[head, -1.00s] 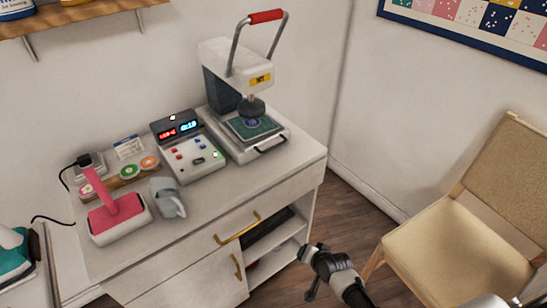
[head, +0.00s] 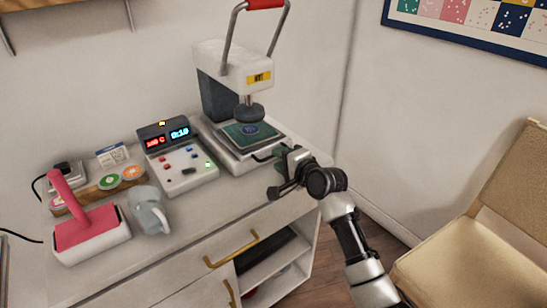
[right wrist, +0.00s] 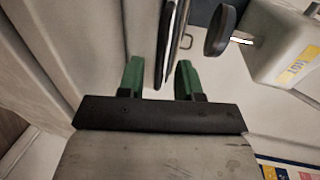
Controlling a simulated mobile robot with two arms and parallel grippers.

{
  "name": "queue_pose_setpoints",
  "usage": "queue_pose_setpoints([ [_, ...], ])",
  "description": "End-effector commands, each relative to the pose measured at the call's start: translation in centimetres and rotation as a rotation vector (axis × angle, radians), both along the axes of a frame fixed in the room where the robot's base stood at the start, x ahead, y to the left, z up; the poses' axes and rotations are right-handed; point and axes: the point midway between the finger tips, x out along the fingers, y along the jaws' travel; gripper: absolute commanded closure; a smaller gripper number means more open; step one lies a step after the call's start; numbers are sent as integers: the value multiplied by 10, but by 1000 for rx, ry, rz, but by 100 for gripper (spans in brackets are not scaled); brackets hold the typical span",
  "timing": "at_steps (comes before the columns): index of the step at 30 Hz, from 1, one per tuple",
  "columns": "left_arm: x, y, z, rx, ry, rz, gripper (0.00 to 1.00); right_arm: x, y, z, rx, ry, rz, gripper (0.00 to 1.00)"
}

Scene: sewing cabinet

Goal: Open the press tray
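The heat press (head: 222,85) stands at the back of the white cabinet top, with its red-gripped lever (head: 265,4) raised. Its tray (head: 243,143) carries a dark green piece with a blue mark, under the round pad (head: 249,112). The tray's dark front handle is partly hidden by my right gripper (head: 280,160), which is at the tray's front right. In the right wrist view, the green fingers of the right gripper (right wrist: 160,78) are apart, with a thin dark-and-light edge of the tray (right wrist: 172,45) between them. I cannot tell whether they touch it. My left gripper is not in view.
A control box (head: 178,155) with lit displays stands left of the press. A chair (head: 480,240) stands at the right.

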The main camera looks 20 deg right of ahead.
Motion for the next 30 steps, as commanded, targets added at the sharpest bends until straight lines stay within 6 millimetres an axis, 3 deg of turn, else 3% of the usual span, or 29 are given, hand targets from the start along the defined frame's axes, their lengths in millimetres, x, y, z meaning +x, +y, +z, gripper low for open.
queue_pose_setpoints([
  [7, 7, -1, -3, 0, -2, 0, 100, 27, 10, -7, 0, 1, 0, 65],
  [12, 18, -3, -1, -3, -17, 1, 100, 32, 12, -8, -2, -1, 0, 65],
  [18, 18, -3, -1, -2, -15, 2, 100, 32, 12, -8, -2, 0, 0, 65],
  [19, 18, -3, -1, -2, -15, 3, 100, 32, 12, -8, -2, 0, 0, 67],
  [25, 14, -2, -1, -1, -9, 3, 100, 32, 12, -8, -1, 1, 0, 98],
  [30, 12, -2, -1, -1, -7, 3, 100, 32, 12, -8, -1, 1, 0, 100],
])
